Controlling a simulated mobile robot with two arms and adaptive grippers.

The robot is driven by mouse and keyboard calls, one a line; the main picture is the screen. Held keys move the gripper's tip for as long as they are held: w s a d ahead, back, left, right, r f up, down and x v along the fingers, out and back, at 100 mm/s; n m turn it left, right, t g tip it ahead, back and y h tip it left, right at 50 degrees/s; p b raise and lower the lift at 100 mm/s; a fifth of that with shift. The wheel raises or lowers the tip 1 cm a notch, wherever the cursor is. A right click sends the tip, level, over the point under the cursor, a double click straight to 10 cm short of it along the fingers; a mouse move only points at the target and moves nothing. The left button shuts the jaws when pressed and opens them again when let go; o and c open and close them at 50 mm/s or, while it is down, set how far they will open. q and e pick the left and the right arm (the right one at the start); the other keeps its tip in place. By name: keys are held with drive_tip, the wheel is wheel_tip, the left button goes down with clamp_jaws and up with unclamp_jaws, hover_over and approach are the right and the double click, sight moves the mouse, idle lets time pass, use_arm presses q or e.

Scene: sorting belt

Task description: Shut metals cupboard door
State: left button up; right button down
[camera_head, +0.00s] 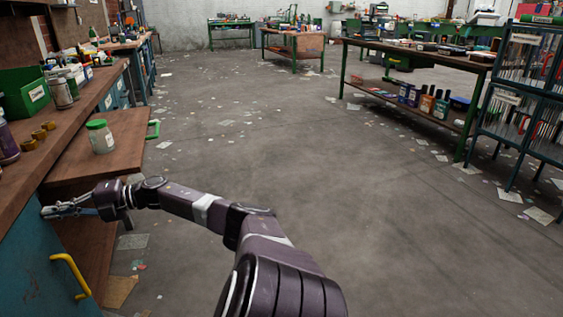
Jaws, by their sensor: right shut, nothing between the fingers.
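A blue cupboard front (35,265) with a yellow handle (71,275) is at the lower left, under the long wooden bench. I cannot tell whether this is the metals cupboard, or how far its door stands open. My right gripper (50,211) is shut and empty at the top edge of the blue front, by the bench edge. Whether it touches is unclear. My right arm reaches in from the bottom centre. My left gripper is out of view.
A brown board or drawer (75,173) with a green handle (153,130) juts from the bench, bearing a green-lidded jar (101,137). A green bin (25,95) and bottles stand on the bench. The middle floor is open, with scattered papers. A rack (518,95) stands right.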

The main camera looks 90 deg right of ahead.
drive_tip(key=shift+w+r, duration=0.25)
drive_tip(key=shift+r, duration=0.3)
drive_tip(key=f+v, duration=0.1)
drive_tip(key=v, duration=1.1)
drive_tip(key=shift+s, duration=0.3)
drive_tip(key=shift+f, duration=0.1)
idle(0.4)
